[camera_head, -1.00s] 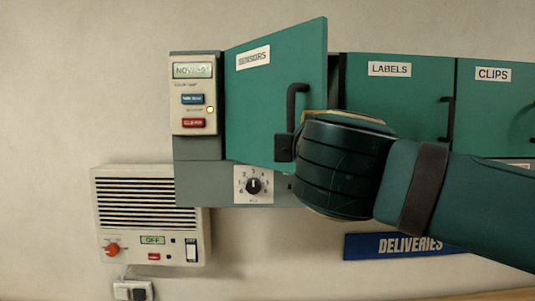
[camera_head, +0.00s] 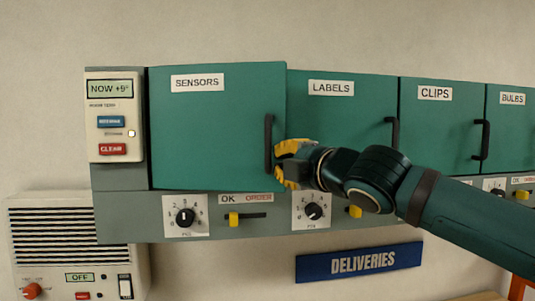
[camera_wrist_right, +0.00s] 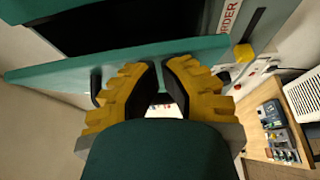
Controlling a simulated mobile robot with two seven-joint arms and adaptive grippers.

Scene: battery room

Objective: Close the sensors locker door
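The sensors locker door (camera_head: 205,130) is green with a "SENSORS" label and a black upright handle (camera_head: 268,143) at its right side. It stands slightly ajar, its right edge out from the cabinet front. In the right wrist view the door (camera_wrist_right: 60,75) shows nearly edge-on, with a dark opening behind it. My right gripper (camera_head: 281,164) has its yellow fingers at the handle's lower part, by the door's free edge. In the wrist view its fingertips (camera_wrist_right: 160,66) are close together at the door; whether they grip anything is unclear. My left gripper is out of view.
The labels door (camera_head: 340,115), clips door (camera_head: 435,120) and bulbs door (camera_head: 510,130) to the right look shut. Dials and yellow sliders (camera_head: 234,219) line the strip below. A control panel (camera_head: 114,120) is at the left. A blue "DELIVERIES" sign (camera_head: 358,262) hangs lower.

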